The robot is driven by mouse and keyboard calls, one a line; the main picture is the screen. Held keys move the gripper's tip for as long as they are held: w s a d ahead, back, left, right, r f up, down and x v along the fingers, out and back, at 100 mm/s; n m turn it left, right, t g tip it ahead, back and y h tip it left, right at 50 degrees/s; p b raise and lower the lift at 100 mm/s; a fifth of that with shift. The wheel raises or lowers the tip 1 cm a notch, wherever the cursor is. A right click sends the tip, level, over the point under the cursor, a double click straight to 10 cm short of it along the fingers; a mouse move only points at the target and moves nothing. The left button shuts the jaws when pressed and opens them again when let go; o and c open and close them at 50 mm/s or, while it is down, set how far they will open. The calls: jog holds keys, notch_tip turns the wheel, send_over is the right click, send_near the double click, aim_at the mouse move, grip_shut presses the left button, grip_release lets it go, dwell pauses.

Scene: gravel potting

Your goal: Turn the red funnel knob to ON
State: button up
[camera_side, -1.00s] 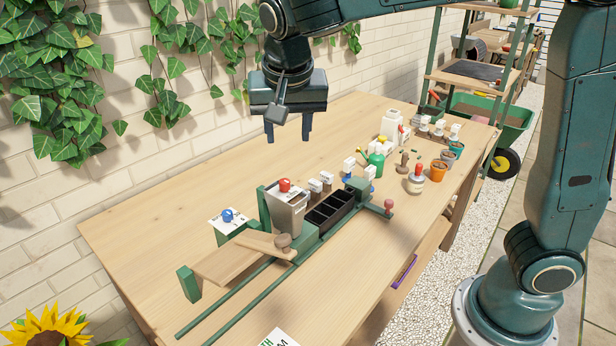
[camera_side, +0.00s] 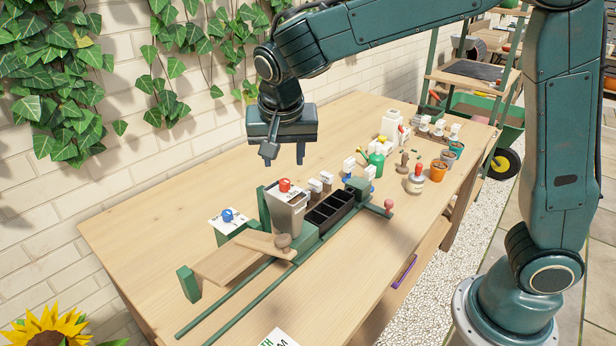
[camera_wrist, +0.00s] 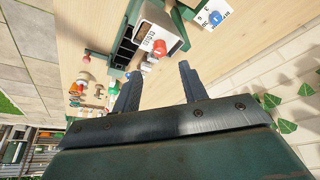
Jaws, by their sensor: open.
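The red funnel knob (camera_side: 284,185) sits on top of the grey funnel box (camera_side: 288,210) on the green rail fixture. In the wrist view the red knob (camera_wrist: 159,47) shows on the white labelled top of the box (camera_wrist: 160,28), beyond my fingertips. My gripper (camera_side: 286,158) is open and empty, pointing down above and slightly behind the funnel box. It is clear of the knob. In the wrist view the two fingers of my gripper (camera_wrist: 160,74) are spread apart. The label text is too small to read surely.
A blue knob (camera_side: 227,215) on a white-topped box stands left of the funnel. A black tray (camera_side: 331,208) lies to its right on the rail. A green watering can (camera_side: 376,163) and orange pot (camera_side: 438,171) stand farther right. The table's back left is clear.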

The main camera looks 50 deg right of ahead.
aim_at(285, 181)
jog(key=x, duration=0.7)
jog(key=shift+w+d+f, duration=0.1)
jog(key=shift+f, duration=0.2)
grip_shut()
